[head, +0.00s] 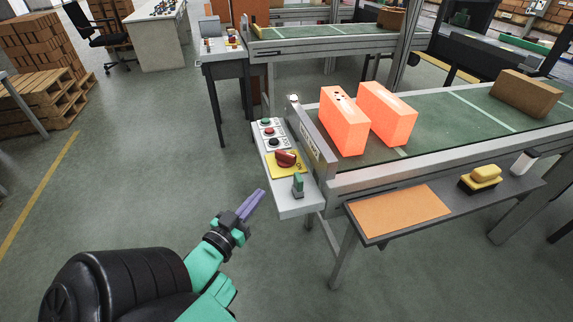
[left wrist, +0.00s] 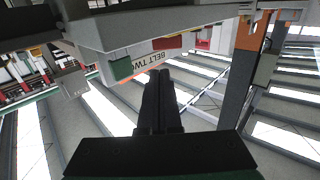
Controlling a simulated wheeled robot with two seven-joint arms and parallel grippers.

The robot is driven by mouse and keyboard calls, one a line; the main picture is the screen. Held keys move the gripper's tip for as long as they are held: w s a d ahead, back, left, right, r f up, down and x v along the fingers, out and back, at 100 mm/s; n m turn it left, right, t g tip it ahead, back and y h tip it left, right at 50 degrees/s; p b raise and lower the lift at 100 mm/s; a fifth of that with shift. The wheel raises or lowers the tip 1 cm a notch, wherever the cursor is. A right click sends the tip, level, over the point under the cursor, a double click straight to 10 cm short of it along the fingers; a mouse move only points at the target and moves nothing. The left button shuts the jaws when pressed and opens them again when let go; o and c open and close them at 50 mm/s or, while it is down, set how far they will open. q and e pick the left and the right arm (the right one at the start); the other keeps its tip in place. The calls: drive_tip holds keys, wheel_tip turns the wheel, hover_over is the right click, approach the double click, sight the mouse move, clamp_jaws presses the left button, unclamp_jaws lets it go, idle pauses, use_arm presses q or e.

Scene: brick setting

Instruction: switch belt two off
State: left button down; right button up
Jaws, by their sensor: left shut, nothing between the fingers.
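A pale control box (head: 285,200) is fixed at the near left end of the conveyor. In the left wrist view, the shut fingers (left wrist: 161,75) point toward a label reading BELT TWO (left wrist: 158,58). A green block (left wrist: 120,68) shows beside the label. My right gripper is not in view.
Two glowing orange bricks (head: 343,122) (head: 387,113) and a brown brick (head: 526,94) stand on the green belt (head: 455,112). A side shelf holds an orange-brown board (head: 399,214) and a yellow sponge-like object (head: 486,174). The floor (head: 150,150) left of the box is clear.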

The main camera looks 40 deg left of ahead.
sight(292, 172)
use_arm(q)
drive_tip(key=w, duration=0.4)
drive_tip(key=w+a, duration=0.1)
drive_tip(key=w, duration=0.4)
drive_tip(key=w+a+p, duration=0.1)
drive_tip(key=w, duration=0.4)
drive_tip(key=shift+a+f, duration=0.1)
drive_tip(key=shift+a, duration=0.1)
drive_tip(key=shift+w+d+p, duration=0.15)
drive_tip(key=shift+d+p, duration=0.15)
drive_tip(key=shift+p, duration=0.4)
drive_tip(key=shift+w+d+r+p, duration=0.15)
drive_tip(key=shift+d+r+p, duration=0.05)
drive_tip(key=shift+p, duration=0.2)
drive_tip(key=shift+w+d+f+p, duration=0.1)
drive_tip(key=shift+w+d+p, duration=0.2)
drive_tip(key=shift+w+p, duration=0.15)
drive_tip(key=shift+f, duration=0.1)
idle(0.4)
